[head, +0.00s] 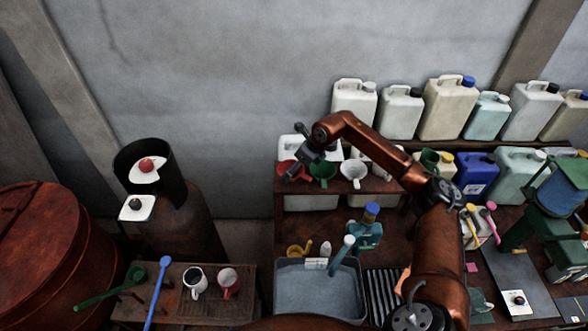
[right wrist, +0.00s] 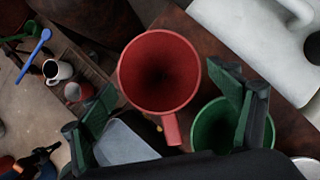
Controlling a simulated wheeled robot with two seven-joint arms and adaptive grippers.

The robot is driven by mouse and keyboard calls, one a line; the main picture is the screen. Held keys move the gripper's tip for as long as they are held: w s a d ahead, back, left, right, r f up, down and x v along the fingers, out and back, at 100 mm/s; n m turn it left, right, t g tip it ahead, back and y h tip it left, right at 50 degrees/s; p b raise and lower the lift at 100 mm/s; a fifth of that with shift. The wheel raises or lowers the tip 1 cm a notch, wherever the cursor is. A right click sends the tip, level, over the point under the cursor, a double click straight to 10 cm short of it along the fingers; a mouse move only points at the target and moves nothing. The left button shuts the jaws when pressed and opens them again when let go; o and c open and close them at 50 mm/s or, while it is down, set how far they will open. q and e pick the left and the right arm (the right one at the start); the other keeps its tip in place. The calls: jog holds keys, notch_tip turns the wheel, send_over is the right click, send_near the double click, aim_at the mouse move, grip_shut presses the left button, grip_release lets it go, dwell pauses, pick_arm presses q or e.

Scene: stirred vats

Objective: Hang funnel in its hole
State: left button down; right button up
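The red funnel (head: 288,170) is at the left end of the upper shelf board (head: 375,186), beside a green funnel (head: 322,170) and a white funnel (head: 353,171). My right gripper (head: 303,161) is at the red funnel and partly covers it. In the right wrist view the red funnel (right wrist: 158,72) shows its wide mouth, with its handle pointing between the fingers of my right gripper (right wrist: 168,105). The fingers are spread wide, apart from the handle. The green funnel (right wrist: 215,125) is partly behind the right finger. The red funnel's spout and any hole under it are hidden. My left gripper is out of view.
White and coloured canisters (head: 400,112) crowd the shelves behind and right. A grey basin (head: 318,285) stands below the board. A small table (head: 215,310) at left holds two mugs and ladles. The space left of the shelf board is open.

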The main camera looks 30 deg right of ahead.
jog(key=shift+o, duration=0.8)
jog(key=shift+s+d+r, duration=0.1)
jog(key=shift+r, duration=0.3)
jog(key=v, duration=1.1)
